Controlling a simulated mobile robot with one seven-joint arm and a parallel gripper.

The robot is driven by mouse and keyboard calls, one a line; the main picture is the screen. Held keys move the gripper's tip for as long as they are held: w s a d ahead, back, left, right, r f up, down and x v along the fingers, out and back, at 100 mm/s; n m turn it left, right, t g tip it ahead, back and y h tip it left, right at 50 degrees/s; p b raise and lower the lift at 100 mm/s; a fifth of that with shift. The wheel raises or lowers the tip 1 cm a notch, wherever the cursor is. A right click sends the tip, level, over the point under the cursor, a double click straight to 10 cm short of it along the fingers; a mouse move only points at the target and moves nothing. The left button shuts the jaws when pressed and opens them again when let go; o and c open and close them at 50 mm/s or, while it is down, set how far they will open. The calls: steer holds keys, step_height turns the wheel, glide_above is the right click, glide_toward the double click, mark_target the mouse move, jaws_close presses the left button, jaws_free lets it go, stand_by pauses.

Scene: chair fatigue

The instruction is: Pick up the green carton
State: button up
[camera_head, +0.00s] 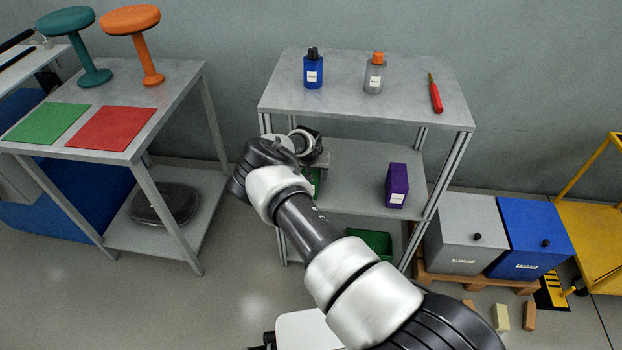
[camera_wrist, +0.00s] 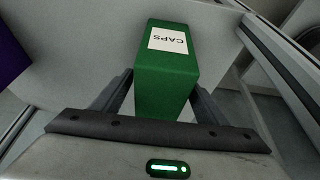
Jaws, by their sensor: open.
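The green carton (camera_wrist: 166,78) with a white label reading "CAPS" shows in the wrist view, standing between the two fingers of my gripper (camera_wrist: 160,100). The fingers are open, one on each side of its near end. I cannot tell whether either finger touches it. In the head view the green carton (camera_head: 316,182) is mostly hidden behind my wrist, on the middle shelf of the grey rack. My gripper (camera_head: 312,160) reaches into the left part of that shelf, and its fingertips are hard to make out there.
A purple carton (camera_head: 397,185) stands on the same shelf to the right. The top shelf (camera_head: 340,75) above holds a blue bottle (camera_head: 313,70), a grey bottle (camera_head: 375,73) and a red tool (camera_head: 436,94). A rack post (camera_wrist: 280,70) is close on the right in the wrist view.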

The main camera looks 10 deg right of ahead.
steer(key=shift+b+x, duration=0.3)
steer(key=shift+x, duration=1)
steer(key=shift+f+b, duration=0.25)
steer(key=shift+b, duration=0.25)
steer(key=c, duration=1.4)
steer(key=shift+r, duration=0.1)
